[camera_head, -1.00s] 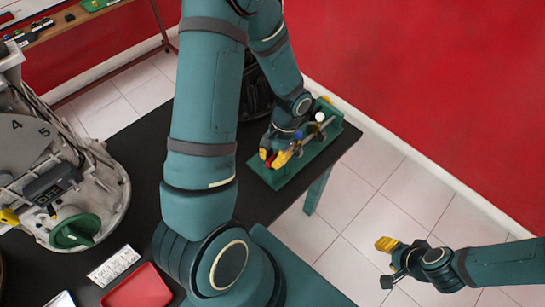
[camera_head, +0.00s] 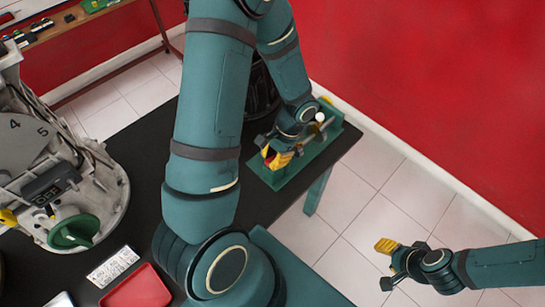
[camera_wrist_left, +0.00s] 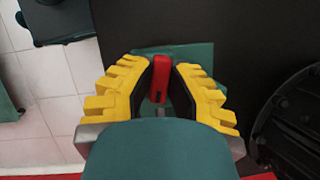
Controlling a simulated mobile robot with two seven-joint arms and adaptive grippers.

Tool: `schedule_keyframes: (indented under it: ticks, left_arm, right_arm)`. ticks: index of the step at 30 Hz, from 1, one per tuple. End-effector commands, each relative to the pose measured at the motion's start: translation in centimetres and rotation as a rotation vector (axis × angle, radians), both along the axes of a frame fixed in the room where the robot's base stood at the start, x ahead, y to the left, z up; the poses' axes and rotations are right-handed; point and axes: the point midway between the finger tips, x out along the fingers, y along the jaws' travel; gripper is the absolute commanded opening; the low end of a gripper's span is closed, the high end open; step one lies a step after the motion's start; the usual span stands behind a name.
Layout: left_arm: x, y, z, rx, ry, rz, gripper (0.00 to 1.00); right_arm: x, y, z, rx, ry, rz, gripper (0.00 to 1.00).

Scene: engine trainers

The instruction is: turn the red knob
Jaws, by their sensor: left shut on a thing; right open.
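The red knob (camera_wrist_left: 160,72) stands upright between the two yellow-padded fingers of my left gripper (camera_wrist_left: 162,82) in the left wrist view. The fingers are closed on it from both sides, near their tips. In the head view my left gripper (camera_head: 279,158) is at the near end of a green stand (camera_head: 273,182) on the black table, and only a little red shows between its fingers. My right gripper (camera_head: 386,264) is open and empty, over the tiled floor at the right, apart from the table.
A white ball-shaped knob (camera_head: 320,117) is on the far part of the stand. A large grey engine trainer (camera_head: 90,165) with a green handwheel (camera_head: 74,232) stands at left. A red tray (camera_head: 137,290) and a white printed card (camera_head: 113,265) lie near the front.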

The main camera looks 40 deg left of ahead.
Motion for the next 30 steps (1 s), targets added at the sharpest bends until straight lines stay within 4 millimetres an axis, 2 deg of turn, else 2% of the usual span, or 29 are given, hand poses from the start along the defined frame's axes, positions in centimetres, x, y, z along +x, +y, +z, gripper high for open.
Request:
schedule_keyframes:
  ticks: [3, 4, 6, 15, 19, 30]
  left_arm:
    - [-0.1, 0.0, -0.1, -0.001, 0.002, 0.001, 0.00]
    - [-0.1, 0.0, -0.1, -0.001, 0.002, 0.001, 0.28]
    - [-0.1, 0.0, -0.1, -0.001, 0.002, 0.001, 0.46]
    - [0.0, 0.0, 0.1, -0.001, 0.000, 0.001, 0.46]
    - [0.4, -0.1, 0.9, 0.000, -0.003, 0.001, 0.46]
    - [3.0, -1.0, 7.5, 0.000, -0.005, 0.000, 0.46]
  right_arm:
    - [0.0, 0.0, 0.0, 0.000, 0.000, 0.000, 0.47]
    - [0.0, 0.0, 0.0, 0.000, 0.000, 0.000, 0.47]
    - [0.0, 0.0, 0.0, 0.000, 0.000, 0.000, 0.47]
    - [0.0, 0.0, 0.0, 0.000, 0.000, 0.000, 0.47]
    - [0.0, 0.0, 0.0, 0.000, 0.000, 0.000, 0.47]
    - [0.0, 0.0, 0.0, 0.000, 0.000, 0.000, 0.47]
